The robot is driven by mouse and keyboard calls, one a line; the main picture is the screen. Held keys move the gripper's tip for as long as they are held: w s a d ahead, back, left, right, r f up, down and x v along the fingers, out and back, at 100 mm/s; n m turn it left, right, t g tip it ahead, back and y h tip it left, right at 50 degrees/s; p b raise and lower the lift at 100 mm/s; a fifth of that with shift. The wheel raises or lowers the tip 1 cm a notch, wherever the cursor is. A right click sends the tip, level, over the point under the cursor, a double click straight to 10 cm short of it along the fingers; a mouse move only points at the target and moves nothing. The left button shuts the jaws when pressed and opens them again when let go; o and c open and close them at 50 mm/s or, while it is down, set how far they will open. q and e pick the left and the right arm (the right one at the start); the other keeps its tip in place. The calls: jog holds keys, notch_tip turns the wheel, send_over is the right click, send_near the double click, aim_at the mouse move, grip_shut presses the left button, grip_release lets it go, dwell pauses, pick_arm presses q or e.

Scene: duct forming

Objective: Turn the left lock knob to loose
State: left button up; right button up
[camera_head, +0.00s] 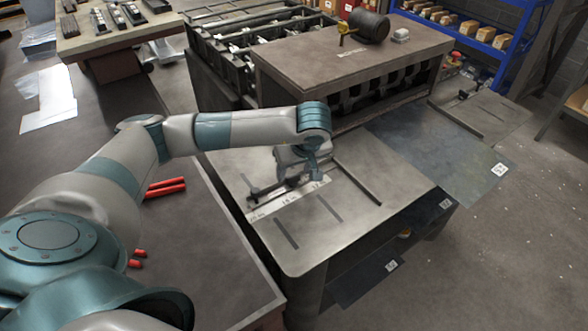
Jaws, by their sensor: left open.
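My left arm reaches in from the left, and its gripper (291,172) points down over the left wing of the metal bench (335,235). The gripper is open, close above the dark slide bar and printed scale (289,203). The left lock knob cannot be made out; the gripper and wrist cover the part of the bar around it. Whether the fingers touch anything there is too small to tell. My right gripper is not in view.
A sheet (445,160) lies to the right. Red cylinders (165,187) lie on the dark table at left. The wing's front is clear.

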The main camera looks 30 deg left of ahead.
pick_arm(q)
jog(key=shift+x, duration=1)
jog(key=c, duration=1.1)
jog(key=shift+o, duration=0.2)
jog(key=shift+w+d+f+n+b, duration=0.1)
jog(key=shift+w+f+n+b, duration=0.1)
jog(key=shift+n+b, duration=0.75)
jog(key=shift+r+n+g+b, duration=0.15)
jog(key=shift+n+g+b, duration=0.15)
jog(key=shift+b, duration=0.35)
jog(key=shift+s+r+y, duration=0.1)
jog(key=shift+y, duration=0.2)
